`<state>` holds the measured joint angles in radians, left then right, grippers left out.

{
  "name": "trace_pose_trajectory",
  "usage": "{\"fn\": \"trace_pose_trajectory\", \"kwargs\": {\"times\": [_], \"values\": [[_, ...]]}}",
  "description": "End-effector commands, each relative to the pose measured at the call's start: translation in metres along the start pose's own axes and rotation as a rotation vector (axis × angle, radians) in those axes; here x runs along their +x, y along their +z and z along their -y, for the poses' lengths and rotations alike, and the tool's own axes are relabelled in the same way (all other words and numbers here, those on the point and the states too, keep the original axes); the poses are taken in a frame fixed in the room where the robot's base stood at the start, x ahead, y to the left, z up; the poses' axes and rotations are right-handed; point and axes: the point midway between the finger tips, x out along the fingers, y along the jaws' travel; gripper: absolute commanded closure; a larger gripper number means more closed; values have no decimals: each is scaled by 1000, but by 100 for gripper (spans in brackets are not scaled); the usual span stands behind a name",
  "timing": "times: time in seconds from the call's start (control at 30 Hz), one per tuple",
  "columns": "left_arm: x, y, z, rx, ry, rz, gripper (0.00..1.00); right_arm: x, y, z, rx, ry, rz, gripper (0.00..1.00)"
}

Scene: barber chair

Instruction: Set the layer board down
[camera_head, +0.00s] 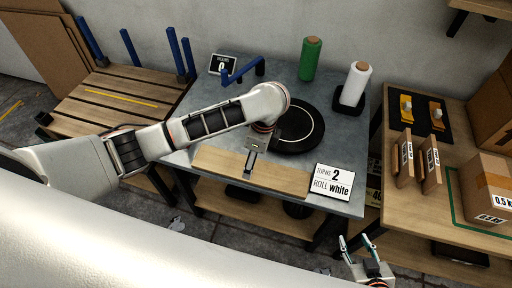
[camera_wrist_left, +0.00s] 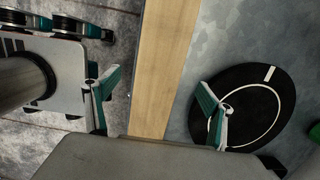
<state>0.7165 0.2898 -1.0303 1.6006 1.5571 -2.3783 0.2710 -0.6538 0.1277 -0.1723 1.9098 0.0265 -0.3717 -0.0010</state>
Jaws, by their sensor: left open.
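The layer board (camera_head: 217,163), a long light-wood plank, lies flat along the front edge of the grey metal table (camera_head: 340,146). It also shows in the left wrist view (camera_wrist_left: 162,65), running between the finger lines, with floor on one side and table on the other. My left gripper (camera_head: 249,163) is over the middle of the board, its fingers spread wide (camera_wrist_left: 160,105) on either side of it. The gripper hides a little of the board, and I cannot tell its exact height above it. My right gripper (camera_head: 356,241) is open and empty, in front of the table.
A black round turntable (camera_head: 303,144) with a white ring sits behind the board. A white sign (camera_head: 332,182) stands at the board's right end. Green (camera_head: 310,58) and white (camera_head: 354,84) rolls stand at the back. A wooden bench (camera_head: 420,202) with cartons (camera_head: 487,183) is at right.

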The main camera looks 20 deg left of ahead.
Motion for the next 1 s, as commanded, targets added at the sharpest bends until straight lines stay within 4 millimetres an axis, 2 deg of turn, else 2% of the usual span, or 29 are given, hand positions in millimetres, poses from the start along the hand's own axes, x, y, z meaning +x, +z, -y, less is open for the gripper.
{"fn": "trace_pose_trajectory", "kwargs": {"times": [0.1, 0.33, 0.5, 1.0], "values": [[-26, 1, 2, 3, -7, 2, 18, 0, 0, 0, 1, 0, 0, 60], [-52, 0, 1, 1, -3, 1, 18, 0, -1, 1, 7, 1, -1, 60], [-59, 0, 0, 1, 0, 1, 18, 0, -2, 3, 12, 1, -2, 60], [-59, 0, 0, 0, 0, 0, 18, 0, -1, 3, 13, 1, -1, 60]]}}
